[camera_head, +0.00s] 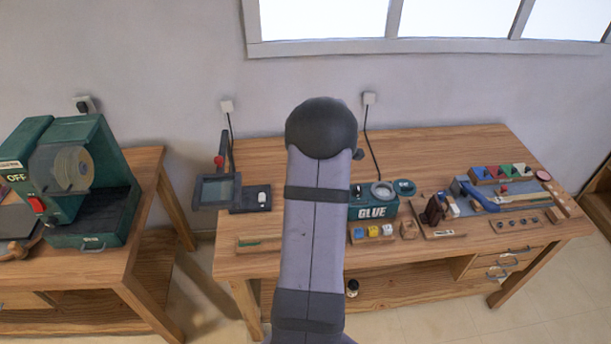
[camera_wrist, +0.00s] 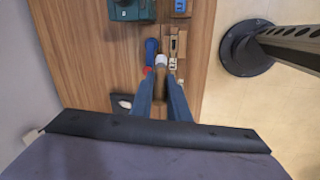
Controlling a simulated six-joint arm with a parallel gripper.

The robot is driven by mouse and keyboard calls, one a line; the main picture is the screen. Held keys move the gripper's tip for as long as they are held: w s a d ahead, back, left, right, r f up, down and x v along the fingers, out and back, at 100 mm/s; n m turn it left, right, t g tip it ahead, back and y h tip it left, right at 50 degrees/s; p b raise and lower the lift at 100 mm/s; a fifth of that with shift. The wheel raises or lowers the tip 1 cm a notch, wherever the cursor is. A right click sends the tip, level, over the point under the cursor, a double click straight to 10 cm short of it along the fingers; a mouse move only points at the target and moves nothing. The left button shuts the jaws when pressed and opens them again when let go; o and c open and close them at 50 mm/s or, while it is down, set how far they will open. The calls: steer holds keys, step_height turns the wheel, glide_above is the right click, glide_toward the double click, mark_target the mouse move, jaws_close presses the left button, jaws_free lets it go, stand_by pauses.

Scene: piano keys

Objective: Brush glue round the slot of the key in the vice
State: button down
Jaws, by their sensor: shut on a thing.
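In the wrist view, the two blue fingers of my gripper (camera_wrist: 161,88) point away over the bench. They are shut on a slim brown thing with a pale end (camera_wrist: 161,61), which looks like the brush. A blue piece with a red end (camera_wrist: 151,48) lies just left of that pale end. A wooden block with a slot (camera_wrist: 175,44) is just right of it. In the head view my arm hides the gripper and the brush. The green glue box (camera_head: 375,211) stands right of my arm, and shows at the top of the wrist view (camera_wrist: 130,9). I cannot make out the vice or its key for certain.
A green machine (camera_head: 88,180) stands on the left bench.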

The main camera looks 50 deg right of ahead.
steer(key=shift+s+f, duration=0.1)
steer(key=shift+s, duration=0.2)
steer(key=shift+f, duration=0.1)
steer(key=shift+f, duration=0.1)
steer(key=shift+s+a+b+x, duration=0.1)
steer(key=shift+a+b+x, duration=0.05)
steer(key=shift+b+x, duration=0.55)
steer(key=shift+s+a+b+x, duration=0.1)
steer(key=shift+b+x, duration=0.45)
steer(key=shift+x, duration=0.3)
steer(key=shift+s+a+b+x, duration=0.1)
steer(key=shift+a+b+x, duration=0.05)
steer(key=shift+b+x, duration=0.55)
steer(key=shift+f, duration=0.1)
